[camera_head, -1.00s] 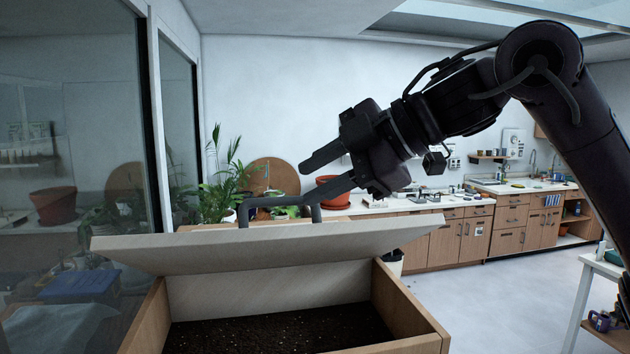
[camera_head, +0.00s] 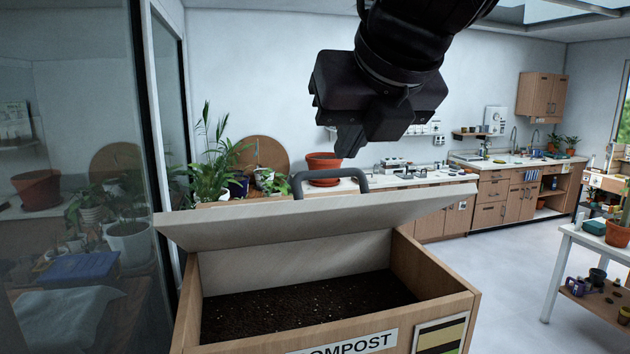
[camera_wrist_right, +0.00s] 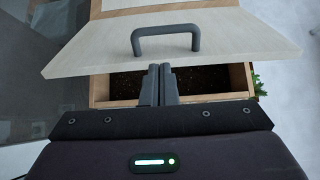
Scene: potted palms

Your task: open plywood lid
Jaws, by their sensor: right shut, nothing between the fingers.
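The plywood lid (camera_head: 325,217) is a pale board with a grey handle (camera_head: 330,181) on its top. It is raised and tilted over the wooden compost box (camera_head: 448,283), and dark soil (camera_head: 305,305) shows below it. My right gripper (camera_head: 348,148) is shut and empty, above and behind the handle in the head view. In the right wrist view the closed fingers (camera_wrist_right: 159,80) point toward the lid (camera_wrist_right: 230,35), with the handle (camera_wrist_right: 166,38) beyond their tips. I see no contact between the fingers and the handle. My left gripper is not in view.
A glass partition (camera_head: 80,180) stands close on the left. Palms (camera_head: 215,165) and a terracotta pot (camera_head: 324,167) are behind the lid. A white table (camera_head: 590,245) is at the right. The floor between the box and that table is clear.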

